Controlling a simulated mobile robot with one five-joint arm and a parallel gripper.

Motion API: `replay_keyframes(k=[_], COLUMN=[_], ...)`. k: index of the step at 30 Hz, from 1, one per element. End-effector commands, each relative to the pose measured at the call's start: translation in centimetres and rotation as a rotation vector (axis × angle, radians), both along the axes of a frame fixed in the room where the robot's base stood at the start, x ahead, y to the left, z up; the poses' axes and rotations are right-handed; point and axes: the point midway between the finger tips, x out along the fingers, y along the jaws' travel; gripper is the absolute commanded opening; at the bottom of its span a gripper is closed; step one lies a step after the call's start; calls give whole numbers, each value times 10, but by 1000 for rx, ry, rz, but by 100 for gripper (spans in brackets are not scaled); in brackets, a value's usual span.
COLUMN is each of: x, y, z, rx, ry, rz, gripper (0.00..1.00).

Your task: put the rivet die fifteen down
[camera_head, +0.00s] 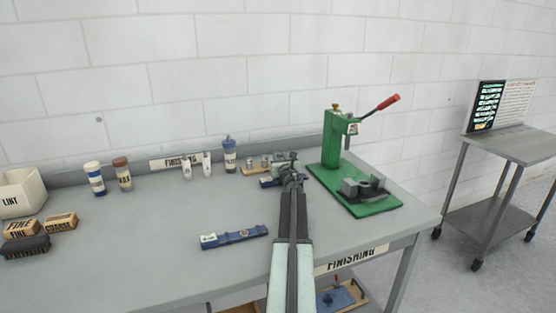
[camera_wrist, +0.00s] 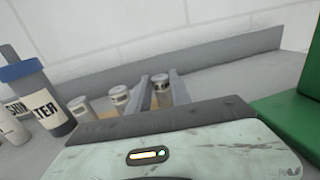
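A small silvery die with a pale label (camera_wrist: 162,92), taken to be rivet die fifteen, stands upright between the two fingers of my gripper (camera_wrist: 161,88) in the wrist view. The fingers appear closed on its sides. Its number is too small to read, and its underside is hidden. Two similar dies, one at the left (camera_wrist: 80,107) and one nearer (camera_wrist: 118,98), stand left of my gripper. They sit at a wooden rack (camera_head: 250,171) near the back of the bench. In the head view my gripper (camera_head: 289,159) is at the rack's right end, covering the held die.
A green press (camera_head: 330,150) with a red-handled lever stands close on the right. A blue-capped bottle (camera_head: 229,157) stands left of the rack. A blue bar-shaped tool (camera_head: 234,238) lies in front.

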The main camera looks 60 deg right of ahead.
Motion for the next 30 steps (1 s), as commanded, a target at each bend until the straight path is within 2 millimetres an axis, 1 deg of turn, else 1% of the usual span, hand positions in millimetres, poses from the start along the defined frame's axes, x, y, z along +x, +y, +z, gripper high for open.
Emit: replay_keyframes(k=[1,2,10,13,17,21,24,27,30], x=[0,0,1,1,-18,-43,-60,-73,-80], y=[0,0,0,1,20,48,65,77,84], z=[0,0,0,6,3,3,3,3,3], rx=[0,0,0,0,0,0,0,0,0], ry=[0,0,0,0,0,0,0,0,0], rz=[0,0,1,1,0,0,1,0,1], gripper=[39,46,46,46,46,46,46,46,46])
